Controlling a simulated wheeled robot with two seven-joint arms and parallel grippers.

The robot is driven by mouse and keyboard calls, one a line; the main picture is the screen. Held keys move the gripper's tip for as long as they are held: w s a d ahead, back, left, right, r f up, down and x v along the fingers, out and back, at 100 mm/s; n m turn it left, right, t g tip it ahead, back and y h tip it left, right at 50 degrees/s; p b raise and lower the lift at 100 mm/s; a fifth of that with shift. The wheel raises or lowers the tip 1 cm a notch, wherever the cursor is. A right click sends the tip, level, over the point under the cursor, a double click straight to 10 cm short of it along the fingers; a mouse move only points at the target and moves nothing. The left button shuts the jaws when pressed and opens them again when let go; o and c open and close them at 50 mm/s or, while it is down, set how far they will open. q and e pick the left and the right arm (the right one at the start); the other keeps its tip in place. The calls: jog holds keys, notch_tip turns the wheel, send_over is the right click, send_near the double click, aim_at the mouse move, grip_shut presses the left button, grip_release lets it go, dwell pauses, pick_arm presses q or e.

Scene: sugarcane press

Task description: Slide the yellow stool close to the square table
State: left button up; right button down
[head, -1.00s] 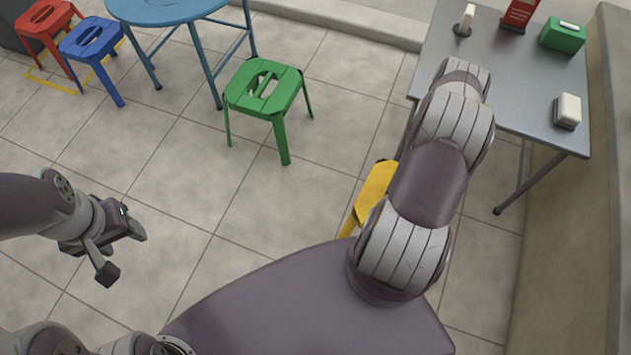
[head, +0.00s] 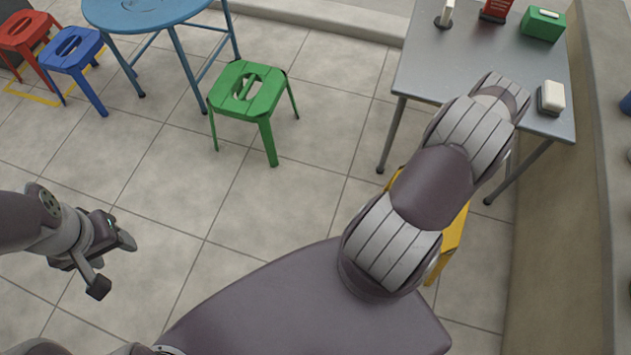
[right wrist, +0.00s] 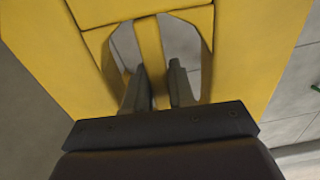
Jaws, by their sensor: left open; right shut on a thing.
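The yellow stool (head: 453,239) stands in front of the near side of the grey square table (head: 430,75), mostly hidden behind my right arm in the head view. In the right wrist view its yellow seat (right wrist: 60,60) fills much of the picture. My right gripper (right wrist: 158,88) has its fingers in the seat's cut-out, on either side of the middle bar (right wrist: 150,45), and is shut on it. The right gripper is hidden in the head view. My left gripper (head: 118,265) is open and empty over the floor at the left.
A green stool (head: 248,92) stands left of the square table. A round blue table (head: 145,12), a blue stool (head: 70,50) and a red stool (head: 25,32) are at the far left. A wall (head: 545,220) runs along the right. The middle floor is clear.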

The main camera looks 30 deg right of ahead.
jog(key=shift+s+d, duration=0.15)
jog(key=shift+s+d+b, duration=0.2)
jog(key=shift+s+d, duration=0.75)
jog(key=shift+s, duration=0.2)
jog(key=shift+s+d+b, duration=0.2)
jog(key=shift+s+d, duration=0.75)
jog(key=shift+s, duration=0.2)
jog(key=c, duration=1.1)
grip_release()
jog(key=shift+r, duration=0.1)
jog(key=shift+r+p, duration=4.35)
jog(key=shift+r, duration=0.6)
